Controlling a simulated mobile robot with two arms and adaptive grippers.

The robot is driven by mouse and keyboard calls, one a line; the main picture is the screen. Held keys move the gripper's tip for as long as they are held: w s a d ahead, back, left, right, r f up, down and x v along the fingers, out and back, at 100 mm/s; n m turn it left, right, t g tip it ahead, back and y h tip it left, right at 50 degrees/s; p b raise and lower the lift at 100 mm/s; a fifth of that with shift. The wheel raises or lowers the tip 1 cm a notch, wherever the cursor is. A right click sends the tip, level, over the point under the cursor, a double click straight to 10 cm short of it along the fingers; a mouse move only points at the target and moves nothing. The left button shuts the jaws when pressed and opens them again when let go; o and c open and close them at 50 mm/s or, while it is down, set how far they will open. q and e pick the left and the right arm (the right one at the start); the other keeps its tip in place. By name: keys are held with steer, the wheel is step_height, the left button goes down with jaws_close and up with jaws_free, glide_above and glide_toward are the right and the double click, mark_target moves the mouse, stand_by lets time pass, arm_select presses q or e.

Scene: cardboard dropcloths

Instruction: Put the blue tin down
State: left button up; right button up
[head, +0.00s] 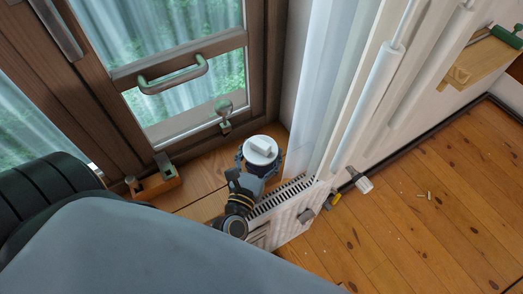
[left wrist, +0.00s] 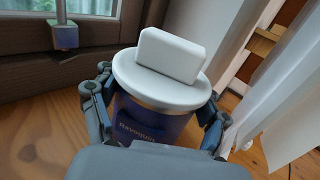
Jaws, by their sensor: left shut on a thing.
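The blue tin (left wrist: 158,122) has dark lettering-bearing blue sides and a wide white round top with a white rectangular block on it. In the head view the tin (head: 260,147) shows mostly as this white top, over the wooden sill (head: 205,178) by the window corner. My left gripper (head: 259,160) is shut on the tin, with one finger on each side of it; it also shows in the left wrist view (left wrist: 160,92). The tin looks about upright. Its base is hidden, so I cannot tell whether it touches the sill. My right gripper is not in view.
A white radiator (head: 285,215) stands just right of the tin, with a white curtain (head: 325,90) above. The window frame with its handle (head: 173,77) is behind. The plank floor (head: 420,215) is mostly clear.

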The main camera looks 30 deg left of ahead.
arm_select(q)
steer(key=o, duration=1.4)
steer(key=shift+f, duration=0.1)
steer(key=shift+s, duration=0.3)
steer(key=s+b, duration=0.1)
steer(key=s, duration=0.2)
steer(key=s+d+b, duration=0.1)
steer(key=s, duration=0.3)
steer(key=s+d+b, duration=0.1)
steer(key=s, duration=0.2)
steer(key=shift+s, duration=0.65)
